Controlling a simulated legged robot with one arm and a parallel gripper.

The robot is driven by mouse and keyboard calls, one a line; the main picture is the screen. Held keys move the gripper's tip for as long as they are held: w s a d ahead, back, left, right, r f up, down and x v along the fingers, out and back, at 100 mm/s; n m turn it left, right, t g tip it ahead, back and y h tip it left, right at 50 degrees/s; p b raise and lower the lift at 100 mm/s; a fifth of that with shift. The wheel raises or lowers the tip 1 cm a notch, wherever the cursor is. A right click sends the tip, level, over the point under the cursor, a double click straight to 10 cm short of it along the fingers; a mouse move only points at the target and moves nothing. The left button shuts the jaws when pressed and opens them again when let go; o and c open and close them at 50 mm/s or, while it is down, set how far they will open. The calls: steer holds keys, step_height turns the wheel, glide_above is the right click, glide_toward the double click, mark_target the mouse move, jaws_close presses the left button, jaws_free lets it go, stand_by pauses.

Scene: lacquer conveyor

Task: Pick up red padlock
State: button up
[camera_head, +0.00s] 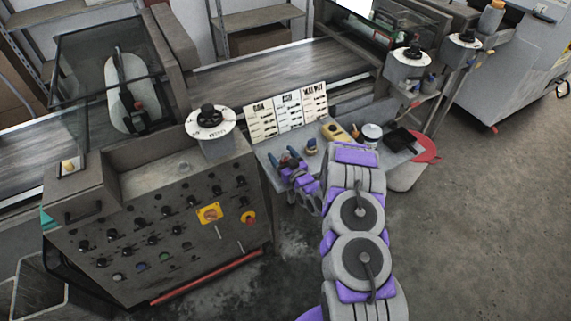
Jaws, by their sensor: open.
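I cannot pick out a red padlock for certain in the head view. A small red and yellow item (249,217) sits at the right of the grey control panel, too small to identify. Left of it is a yellow plate (209,213) with an orange centre. My gripper (291,172) is open at the front left edge of the small grey shelf (388,160), right of the panel. It appears empty. Blue and red handles (286,158) show close behind it. My arm hides part of the shelf front.
Sample cards (287,118) stand behind. The control cabinet (150,235) fills the left, with a conveyor (275,75) beyond. Open floor (475,225) lies right.

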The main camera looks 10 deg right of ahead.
steer(key=shift+c, duration=0.4)
steer(key=c, duration=1.1)
steer(key=shift+r+p, duration=0.2)
steer(key=shift+p, duration=0.15)
steer(key=shift+c, duration=0.2)
steer(key=p+v, duration=0.3)
steer(key=v, duration=1.5)
